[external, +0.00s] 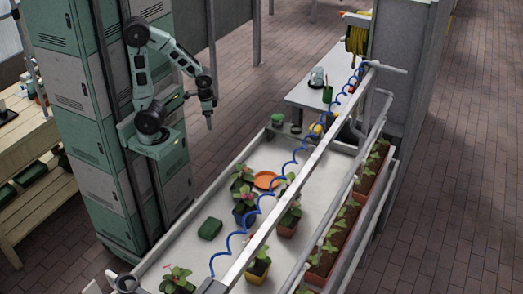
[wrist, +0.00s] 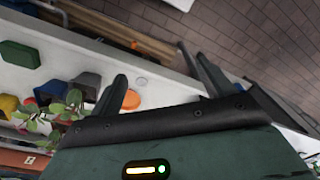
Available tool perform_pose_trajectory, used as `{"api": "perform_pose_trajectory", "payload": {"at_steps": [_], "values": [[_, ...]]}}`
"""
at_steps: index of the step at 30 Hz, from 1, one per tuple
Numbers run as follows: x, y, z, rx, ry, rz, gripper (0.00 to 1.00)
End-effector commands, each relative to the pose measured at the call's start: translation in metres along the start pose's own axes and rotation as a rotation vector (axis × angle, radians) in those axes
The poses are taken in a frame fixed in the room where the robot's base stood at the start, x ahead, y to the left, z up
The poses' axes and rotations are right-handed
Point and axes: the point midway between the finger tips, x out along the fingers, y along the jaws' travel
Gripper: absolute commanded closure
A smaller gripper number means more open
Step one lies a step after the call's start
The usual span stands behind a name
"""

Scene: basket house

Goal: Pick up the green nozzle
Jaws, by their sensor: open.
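I cannot clearly make out a green nozzle in either view. A small green item (external: 284,116) sits at the far end of the white trough in the external view, but its shape is too small to tell. My gripper (external: 209,122) hangs in the air beside the lockers, pointing down, apart from everything. In the wrist view my gripper (wrist: 155,66) is open, with nothing between its dark fingers.
The white trough (external: 178,251) holds potted plants, an orange saucer (external: 265,180) and a dark green block (external: 210,228). A blue coiled hose (external: 298,150) and a rail (external: 300,190) run above it. Green lockers (external: 85,130) stand close behind my arm.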

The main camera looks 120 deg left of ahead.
Motion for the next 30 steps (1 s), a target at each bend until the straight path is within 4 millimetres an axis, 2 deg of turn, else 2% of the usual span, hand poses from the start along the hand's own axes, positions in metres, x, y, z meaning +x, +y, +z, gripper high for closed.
{"api": "perform_pose_trajectory", "payload": {"at_steps": [2,5,8,12,15,19,21,24,30], "values": [[0.002,0.002,-0.004,-0.005,0.01,0.004,0.19],[0.012,0.012,-0.027,-0.035,0.067,0.022,0.19],[0.029,0.029,-0.071,-0.103,0.186,0.05,0.19],[0.058,0.047,-0.146,-0.25,0.411,0.056,0.19],[0.076,0.049,-0.193,-0.359,0.577,0.021,0.19],[0.097,0.041,-0.236,-0.496,0.791,-0.076,0.19],[0.107,0.033,-0.252,-0.56,0.906,-0.152,0.19],[0.118,0.02,-0.261,-0.636,1.064,-0.286,0.19],[0.126,0.003,-0.25,-0.707,1.304,-0.552,0.19]]}}
